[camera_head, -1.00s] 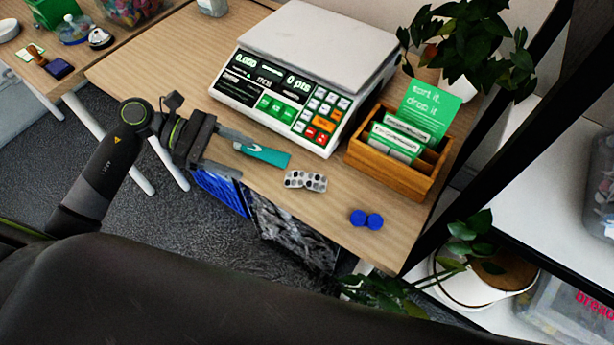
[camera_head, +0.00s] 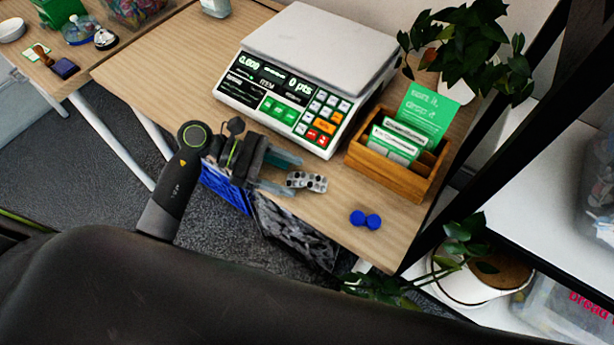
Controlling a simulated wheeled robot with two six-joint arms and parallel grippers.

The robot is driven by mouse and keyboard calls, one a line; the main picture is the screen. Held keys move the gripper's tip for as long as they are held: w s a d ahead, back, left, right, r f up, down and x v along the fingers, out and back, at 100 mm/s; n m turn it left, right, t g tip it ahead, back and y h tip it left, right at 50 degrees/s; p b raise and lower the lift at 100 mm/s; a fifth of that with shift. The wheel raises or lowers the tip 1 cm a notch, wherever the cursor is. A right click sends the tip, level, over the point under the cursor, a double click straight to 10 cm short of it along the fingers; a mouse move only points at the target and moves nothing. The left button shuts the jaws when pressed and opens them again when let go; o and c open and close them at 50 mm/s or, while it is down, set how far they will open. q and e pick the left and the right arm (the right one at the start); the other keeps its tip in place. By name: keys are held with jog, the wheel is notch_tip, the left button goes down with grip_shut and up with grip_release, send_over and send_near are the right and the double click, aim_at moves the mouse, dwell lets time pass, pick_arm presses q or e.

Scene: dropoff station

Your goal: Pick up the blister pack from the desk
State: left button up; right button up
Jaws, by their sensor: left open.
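The blister pack (camera_head: 307,181) is a small silvery strip with dark and pale pockets, lying on the wooden desk (camera_head: 335,222) near its front edge. My left gripper (camera_head: 295,174) is open, with its fingers reaching right toward the pack's left end. One finger is on the far side and one on the near side; I cannot tell whether they touch the pack. A teal tube (camera_head: 284,158) lies just behind the fingers, mostly hidden by the gripper. My right gripper is not in view.
A white scale (camera_head: 318,50) stands behind the pack. A wooden card box (camera_head: 395,175) is to the right, with a plant behind it. Blue round caps (camera_head: 365,219) lie near the front right edge. Bins (camera_head: 295,235) stand below the desk edge.

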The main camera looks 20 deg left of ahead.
pick_arm(q)
jog(key=shift+d+f, duration=0.25)
jog(key=shift+d, duration=0.15)
jog(key=c, duration=1.1)
